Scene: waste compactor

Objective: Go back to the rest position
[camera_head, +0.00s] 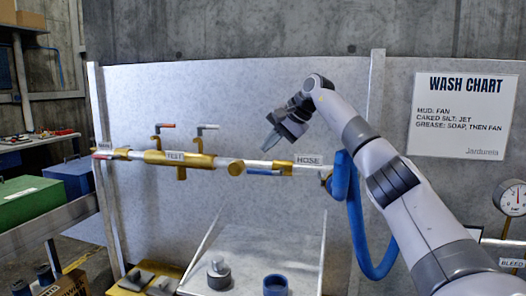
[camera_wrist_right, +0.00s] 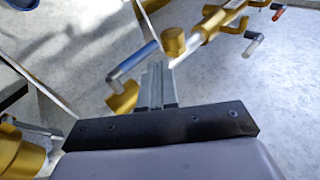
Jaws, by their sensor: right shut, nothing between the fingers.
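My right gripper (camera_head: 271,142) is in the middle of the head view, at the end of my right arm, which comes in from the lower right. Its fingers are together and empty, pointing down and left. It appears in front of the pipe (camera_head: 228,164), a little above it in the picture; I cannot tell the exact gap. In the right wrist view the closed fingers (camera_wrist_right: 156,85) show against the grey panel, with the pipe fittings beyond them. My left gripper is not in view.
A blue hose (camera_head: 357,215) hangs beside my right arm. A tray (camera_head: 262,246) below has a grey nozzle-like part (camera_head: 219,274) and a blue ring (camera_head: 275,285). A gauge (camera_head: 513,197) is at far right. The panel area (camera_head: 235,90) above the pipe is clear.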

